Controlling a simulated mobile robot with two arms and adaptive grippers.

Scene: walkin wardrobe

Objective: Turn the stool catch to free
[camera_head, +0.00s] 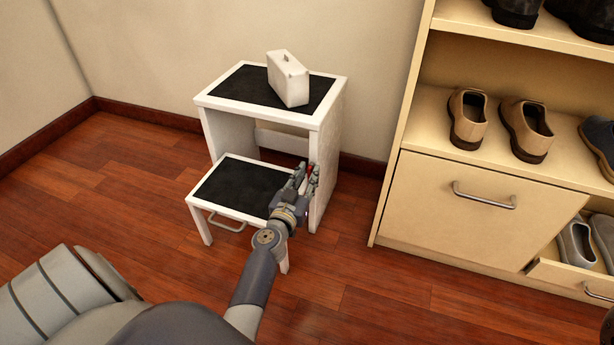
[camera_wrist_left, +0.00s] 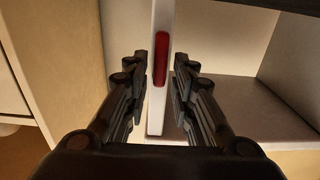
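The white step stool (camera_head: 333,133) with black treads stands upright against the wall. The catch is a red bar (camera_wrist_left: 162,58) on the stool's narrow white front edge; in the left wrist view it stands upright. In the head view only a bit of the red catch (camera_head: 310,169) shows between my fingers. My left gripper (camera_head: 308,172) is at the stool's right front post. In the left wrist view its fingers (camera_wrist_left: 160,75) are apart, one on each side of the post and catch, with small gaps visible.
A white case-like box (camera_head: 288,79) stands on the stool's top tread. The lower step (camera_head: 237,187) with a wire handle (camera_head: 226,223) juts forward. A beige shoe cabinet (camera_head: 440,205) stands to the right, its lower drawer partly open. The wooden floor around is clear.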

